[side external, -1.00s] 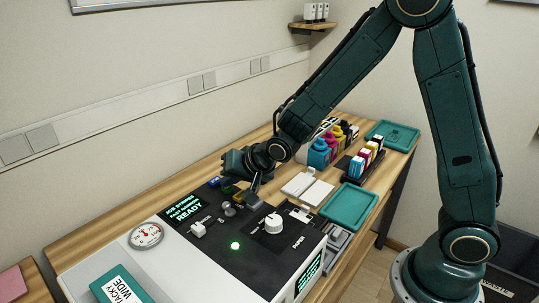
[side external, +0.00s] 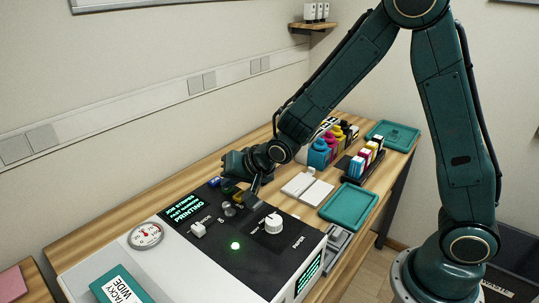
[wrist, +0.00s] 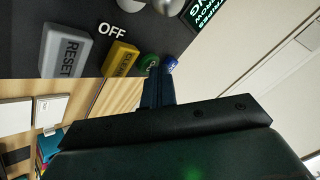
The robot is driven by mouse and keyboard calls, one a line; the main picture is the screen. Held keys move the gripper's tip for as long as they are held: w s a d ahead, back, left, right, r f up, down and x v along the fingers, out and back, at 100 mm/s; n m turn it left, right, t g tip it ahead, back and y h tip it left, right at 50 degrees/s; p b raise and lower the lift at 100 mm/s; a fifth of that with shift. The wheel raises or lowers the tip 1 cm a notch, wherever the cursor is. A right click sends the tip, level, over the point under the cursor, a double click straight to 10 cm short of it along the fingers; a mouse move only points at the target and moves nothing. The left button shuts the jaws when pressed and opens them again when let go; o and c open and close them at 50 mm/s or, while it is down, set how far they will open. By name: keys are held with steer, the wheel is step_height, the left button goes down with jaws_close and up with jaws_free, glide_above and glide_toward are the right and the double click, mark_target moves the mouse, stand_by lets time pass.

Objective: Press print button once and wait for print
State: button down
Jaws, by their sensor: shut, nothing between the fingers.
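The printer's display (side external: 184,208) reads "JOB STRIPES", a blurred middle line and "PRINTING". No print label is legible. A yellow block button (wrist: 120,61) and a grey RESET block (wrist: 65,50) stand beside them. In the side view my gripper hangs low over the panel's far edge.
A teal tray (side external: 348,206), white blocks (side external: 307,188) and ink bottles (side external: 319,152) stand to the right. A wall rises behind the table.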

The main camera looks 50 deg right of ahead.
mark_target(232, 190)
steer(key=shift+r, duration=3.35)
